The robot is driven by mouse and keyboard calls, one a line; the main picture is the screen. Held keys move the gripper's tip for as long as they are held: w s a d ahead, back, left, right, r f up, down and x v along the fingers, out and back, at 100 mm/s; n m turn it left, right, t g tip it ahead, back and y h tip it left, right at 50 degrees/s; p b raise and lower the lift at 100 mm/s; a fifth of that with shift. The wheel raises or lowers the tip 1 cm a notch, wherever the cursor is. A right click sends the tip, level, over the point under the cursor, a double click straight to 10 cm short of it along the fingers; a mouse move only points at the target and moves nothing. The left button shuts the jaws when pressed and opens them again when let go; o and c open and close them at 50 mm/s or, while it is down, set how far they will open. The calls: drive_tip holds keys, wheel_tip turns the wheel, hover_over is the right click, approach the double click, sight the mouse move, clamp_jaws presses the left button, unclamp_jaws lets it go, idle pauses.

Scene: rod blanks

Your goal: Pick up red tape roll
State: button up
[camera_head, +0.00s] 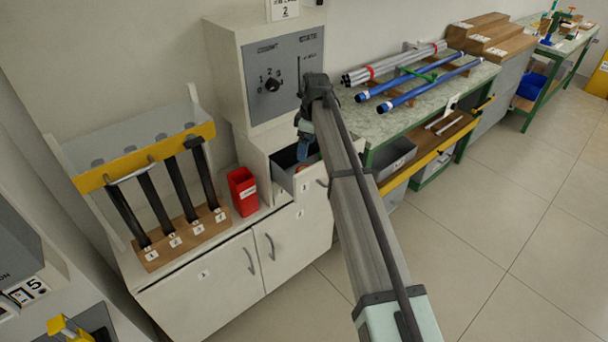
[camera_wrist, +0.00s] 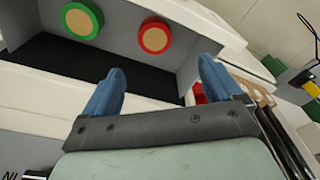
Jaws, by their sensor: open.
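The red tape roll (camera_wrist: 155,37) shows in the wrist view as a red ring with a tan middle, inside an open drawer with a dark floor (camera_wrist: 95,68). A green tape roll (camera_wrist: 82,20) lies to its left. My gripper (camera_wrist: 160,78) is open, its two blue fingers apart and empty, with the red roll ahead of the gap and not between the fingers. In the head view my gripper (camera_head: 306,148) is over the open drawer (camera_head: 310,182) of the white cabinet. My arm hides part of the drawer there.
A red bin (camera_head: 243,191) and a rack of black rods (camera_head: 160,202) stand left of the drawer. A grey dial box (camera_head: 268,80) rises behind it. A bench with blue tubes (camera_head: 430,86) is to the right. Open floor (camera_head: 500,230) lies in front.

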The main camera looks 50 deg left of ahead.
hover_over(305, 167)
drive_tip(key=s+d, duration=0.2)
wheel_tip(305, 167, down, 5)
drive_tip(key=shift+w+f, duration=0.1)
drive_tip(key=shift+w, duration=0.05)
drive_tip(key=shift+w+a+f, duration=0.15)
drive_tip(key=shift+a+f, duration=0.05)
drive_tip(key=shift+f, duration=1.15)
drive_tip(key=shift+w+a+f, duration=0.1)
drive_tip(key=shift+a+f, duration=0.05)
drive_tip(key=shift+f, duration=1.2)
drive_tip(key=c, duration=1.1)
